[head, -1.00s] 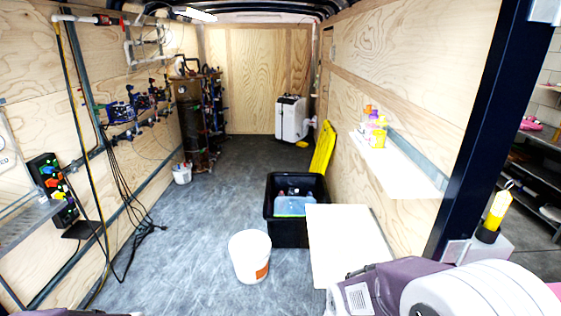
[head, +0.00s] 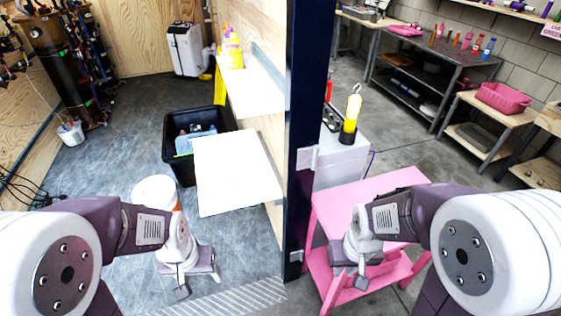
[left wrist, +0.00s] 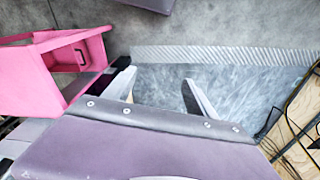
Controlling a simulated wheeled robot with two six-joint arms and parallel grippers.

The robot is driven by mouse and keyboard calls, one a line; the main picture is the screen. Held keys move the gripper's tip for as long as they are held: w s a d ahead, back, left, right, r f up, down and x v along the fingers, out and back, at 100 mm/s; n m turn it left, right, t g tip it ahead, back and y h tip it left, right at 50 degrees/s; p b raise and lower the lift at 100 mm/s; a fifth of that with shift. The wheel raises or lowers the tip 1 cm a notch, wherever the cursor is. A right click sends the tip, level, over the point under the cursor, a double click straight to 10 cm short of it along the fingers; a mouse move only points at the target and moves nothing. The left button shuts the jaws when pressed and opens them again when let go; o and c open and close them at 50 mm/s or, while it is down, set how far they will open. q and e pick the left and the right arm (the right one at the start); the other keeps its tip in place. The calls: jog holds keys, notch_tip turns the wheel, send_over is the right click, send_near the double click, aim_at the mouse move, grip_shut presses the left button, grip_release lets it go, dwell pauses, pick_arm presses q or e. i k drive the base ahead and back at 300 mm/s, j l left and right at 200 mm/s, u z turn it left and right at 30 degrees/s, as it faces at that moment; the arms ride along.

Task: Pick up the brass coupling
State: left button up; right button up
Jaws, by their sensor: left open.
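I cannot make out the brass coupling in any view. My left gripper (head: 198,284) is open and empty, pointing down over the grey floor near the trailer's threshold. In the left wrist view its two fingers (left wrist: 158,94) stand wide apart with only floor between them. My right gripper (head: 348,279) hangs in front of the pink table, with its fingers apart and nothing seen between them.
A pink table (head: 385,188) stands outside the trailer, right of the dark door post (head: 303,120). Inside are a black bin (head: 170,148), a white panel (head: 235,175) and a white bucket (head: 155,188). A workbench (head: 445,60) with bottles stands at the back right.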

aim_at(432, 40)
jog(key=l+z, duration=0.2)
jog(key=z, duration=0.95)
jog(key=i+l+z, duration=0.4)
jog(key=i+l, duration=0.15)
jog(key=l, duration=0.25)
jog(key=i+l+z, duration=0.45)
jog(key=i+l, duration=0.15)
jog(key=i+l+z, duration=0.4)
jog(key=i, duration=0.35)
jog(key=i+u, duration=0.3)
jog(key=i, duration=0.25)
jog(key=i+l+u, duration=0.15)
jog(key=i+u, duration=0.15)
jog(key=i, duration=0.25)
jog(key=i+l+u, duration=0.25)
jog(key=i, duration=0.3)
jog(key=i+j+u, duration=0.2)
jog(key=i+u, duration=0.6)
jog(key=u, duration=0.15)
jog(key=i+u, duration=0.45)
jog(key=i+z, duration=0.1)
jog(key=i, duration=0.6)
jog(key=i+z, duration=0.1)
jog(key=i, duration=0.65)
jog(key=i+j, duration=0.15)
jog(key=i, duration=0.55)
jog(key=i+j+z, duration=0.15)
jog(key=i, duration=0.6)
jog(key=l, duration=0.05)
